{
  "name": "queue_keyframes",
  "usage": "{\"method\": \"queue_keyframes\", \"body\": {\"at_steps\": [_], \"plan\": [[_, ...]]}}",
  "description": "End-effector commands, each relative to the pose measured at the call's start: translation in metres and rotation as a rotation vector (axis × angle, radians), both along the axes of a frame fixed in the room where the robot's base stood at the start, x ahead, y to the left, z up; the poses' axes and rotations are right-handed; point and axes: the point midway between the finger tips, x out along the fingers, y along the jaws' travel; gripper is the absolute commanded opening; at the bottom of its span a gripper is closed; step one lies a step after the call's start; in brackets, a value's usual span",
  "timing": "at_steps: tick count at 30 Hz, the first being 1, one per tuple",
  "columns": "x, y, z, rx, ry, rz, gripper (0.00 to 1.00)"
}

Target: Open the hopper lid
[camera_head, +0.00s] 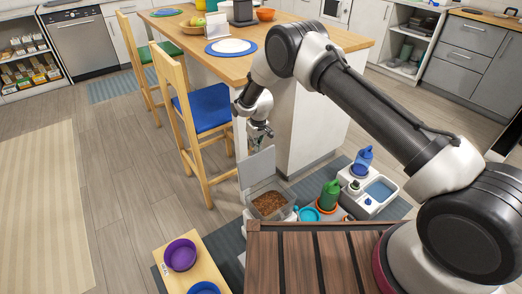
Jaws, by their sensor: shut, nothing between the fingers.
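The hopper (268,206) is a pale box on the floor mat, filled with brown kibble that shows from above. Its grey lid (257,170) stands raised, roughly upright, along the hopper's back-left side. My gripper (267,132) is above the lid, pointing down, and looks apart from it. It is shut and empty. The lower part of the hopper is hidden by the slatted wooden surface in front.
Left of the hopper is a wooden stand with a purple bowl (180,254) and a blue bowl (204,288). To the right are a green bottle (328,195) and a blue-bottled water dispenser (361,162). A chair (200,115) and the kitchen island (310,125) stand behind.

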Motion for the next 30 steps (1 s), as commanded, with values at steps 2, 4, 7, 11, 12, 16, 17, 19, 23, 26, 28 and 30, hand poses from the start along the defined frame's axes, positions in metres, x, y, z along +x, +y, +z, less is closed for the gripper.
{"method": "queue_keyframes", "body": {"at_steps": [2,4,7,11,12,16,17,19,23,26,28,30], "plan": [[-0.008,-0.007,-0.023,-0.023,0.041,-0.007,0.00],[-0.002,-0.002,-0.024,-0.024,0.042,-0.007,0.00],[0.006,0.003,-0.026,-0.023,0.041,-0.007,0.00],[0.013,0.008,-0.027,-0.021,0.038,-0.007,0.00],[0.015,0.010,-0.027,-0.020,0.035,-0.008,0.00],[0.018,0.012,-0.027,-0.018,0.032,-0.007,0.00],[0.018,0.013,-0.027,-0.018,0.032,-0.007,0.00],[0.019,0.013,-0.027,-0.018,0.032,-0.007,0.00],[0.019,0.014,-0.027,-0.018,0.031,-0.005,0.00],[0.020,0.014,-0.027,-0.017,0.030,-0.005,0.00],[0.020,0.014,-0.027,-0.017,0.030,-0.004,0.00],[0.020,0.015,-0.027,-0.016,0.029,-0.004,0.11]]}}
